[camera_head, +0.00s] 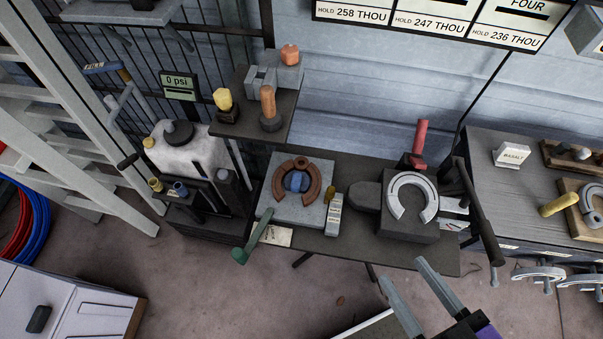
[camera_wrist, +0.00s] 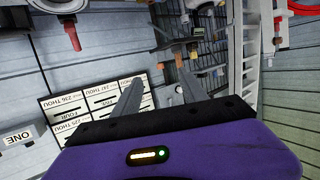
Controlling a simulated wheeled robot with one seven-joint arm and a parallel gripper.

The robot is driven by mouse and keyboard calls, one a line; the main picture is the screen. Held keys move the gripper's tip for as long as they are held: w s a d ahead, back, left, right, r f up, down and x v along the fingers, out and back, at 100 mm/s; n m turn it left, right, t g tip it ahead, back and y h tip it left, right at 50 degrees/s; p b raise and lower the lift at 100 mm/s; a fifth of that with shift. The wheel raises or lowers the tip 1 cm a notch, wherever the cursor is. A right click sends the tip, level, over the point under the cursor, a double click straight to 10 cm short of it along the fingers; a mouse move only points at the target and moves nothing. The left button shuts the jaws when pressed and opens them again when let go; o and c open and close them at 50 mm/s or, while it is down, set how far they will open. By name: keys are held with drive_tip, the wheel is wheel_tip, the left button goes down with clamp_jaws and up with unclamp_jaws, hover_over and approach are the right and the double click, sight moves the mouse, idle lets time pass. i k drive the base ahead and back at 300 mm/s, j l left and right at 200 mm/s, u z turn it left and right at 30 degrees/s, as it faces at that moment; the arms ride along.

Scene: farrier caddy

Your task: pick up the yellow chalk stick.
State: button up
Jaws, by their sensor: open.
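A yellow stick-shaped cylinder (camera_head: 559,204), likely the chalk stick, lies on the right bench in the head view, beside a wooden board with a grey horseshoe. A smaller yellow piece (camera_head: 329,192) stands by a pale grey block on the middle bench; I cannot tell what it is. My gripper (camera_head: 403,272) is open and empty, in front of the middle bench's front edge, left of and nearer than the yellow cylinder. In the wrist view my gripper (camera_wrist: 158,72) has nothing between its fingers, and I cannot make out the chalk there.
The middle bench (camera_head: 330,242) holds a dark block (camera_head: 408,228) with a horseshoe, a red-handled tool (camera_head: 419,140) and a green-handled tool (camera_head: 252,236). A dark bar (camera_head: 478,205) stands between the benches. A ladder stands left.

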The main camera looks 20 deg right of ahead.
sight(564, 201)
drive_tip(key=z, duration=1.8)
drive_tip(key=j+z, duration=0.2)
drive_tip(key=j, duration=0.2)
drive_tip(key=k+j+z, duration=0.15)
drive_tip(key=j, duration=0.25)
drive_tip(key=k+j+z, duration=0.2)
drive_tip(key=j, duration=0.2)
drive_tip(key=i+l, duration=0.1)
drive_tip(key=i, duration=0.05)
